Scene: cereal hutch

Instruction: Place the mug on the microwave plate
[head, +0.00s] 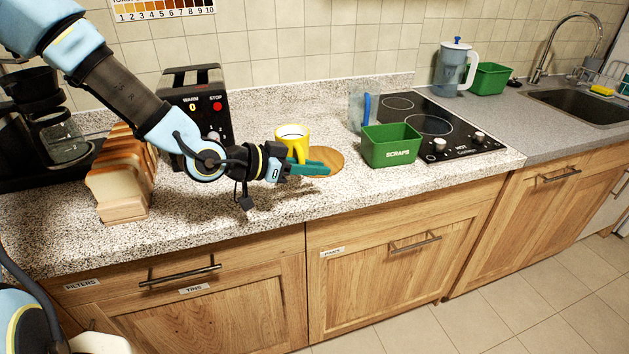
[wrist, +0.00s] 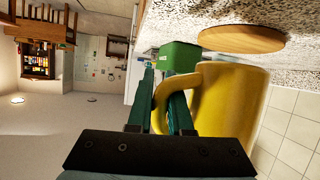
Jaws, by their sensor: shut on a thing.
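The yellow mug (head: 291,146), white inside, is upright at the left end of a round wooden board (head: 333,162). My gripper (head: 312,168), with green fingers, is shut on the mug's handle. In the wrist view the handle lies between the fingers (wrist: 168,100) and the mug body (wrist: 230,105) is beside them. The wrist view is upside down, with the wooden board (wrist: 240,38) past the mug's base. The mug looks raised off the counter, but the size of the gap is hard to judge. I cannot identify a microwave plate.
The front counter strip is clear.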

